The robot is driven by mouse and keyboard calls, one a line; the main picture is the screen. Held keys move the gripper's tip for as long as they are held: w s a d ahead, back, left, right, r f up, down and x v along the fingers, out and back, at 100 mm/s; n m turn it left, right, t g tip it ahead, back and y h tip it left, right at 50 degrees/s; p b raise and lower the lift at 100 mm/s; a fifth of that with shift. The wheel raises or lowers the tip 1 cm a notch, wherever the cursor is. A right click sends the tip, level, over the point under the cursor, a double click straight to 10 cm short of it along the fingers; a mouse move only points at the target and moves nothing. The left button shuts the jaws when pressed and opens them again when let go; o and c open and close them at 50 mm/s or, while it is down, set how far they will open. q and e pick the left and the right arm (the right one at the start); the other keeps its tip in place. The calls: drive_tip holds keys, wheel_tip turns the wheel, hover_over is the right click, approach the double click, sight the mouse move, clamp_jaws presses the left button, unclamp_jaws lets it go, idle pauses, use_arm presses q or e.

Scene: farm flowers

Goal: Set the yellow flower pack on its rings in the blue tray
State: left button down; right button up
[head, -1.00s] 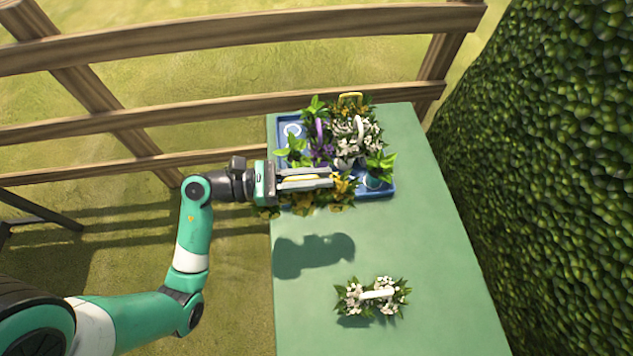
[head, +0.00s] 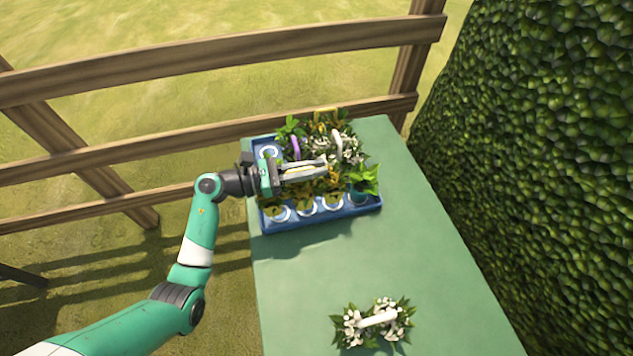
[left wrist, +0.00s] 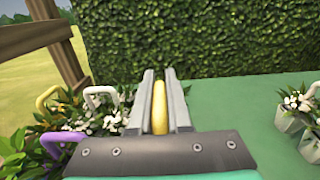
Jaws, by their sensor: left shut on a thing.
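The blue tray (head: 310,219) lies on the far part of the green table. White rings (head: 306,207) show along its near row. My left gripper (head: 322,165) is over the tray, shut on the yellow handle of the yellow flower pack (head: 332,184). In the left wrist view the handle (left wrist: 160,108) stands upright between the fingers (left wrist: 159,76). The arm hides much of the pack, and I cannot tell whether its base touches the tray. My right gripper is not in view.
Packs with a purple handle (head: 295,147), a white handle (head: 336,143) and another yellow handle (head: 326,111) fill the tray's far part. A leafy plant (head: 360,180) stands at its right end. A white flower pack (head: 375,321) sits on the near table. The table between is clear.

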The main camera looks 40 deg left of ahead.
sight(332, 185)
use_arm(q)
drive_tip(key=shift+w+a+f+b, duration=0.15)
drive_tip(key=shift+w+f+b, duration=0.1)
drive_tip(key=shift+f, duration=0.2)
drive_tip(key=shift+w+a+f+b, duration=0.1)
drive_tip(key=shift+w+f, duration=0.15)
drive_tip(key=shift+f, duration=0.2)
drive_tip(key=shift+w+a+f, duration=0.2)
drive_tip(key=shift+w+f, duration=0.05)
drive_tip(key=shift+w, duration=0.15)
drive_tip(key=shift+w+a+f+b, duration=0.1)
drive_tip(key=shift+f+b, duration=1.15)
drive_tip(key=shift+f, duration=0.5)
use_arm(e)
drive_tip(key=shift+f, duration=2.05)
use_arm(q)
drive_tip(key=shift+w+f, duration=0.1)
drive_tip(key=c, duration=0.9)
unclamp_jaws()
drive_tip(key=shift+f, duration=0.1)
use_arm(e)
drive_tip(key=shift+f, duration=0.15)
use_arm(q)
drive_tip(key=shift+o, duration=0.2)
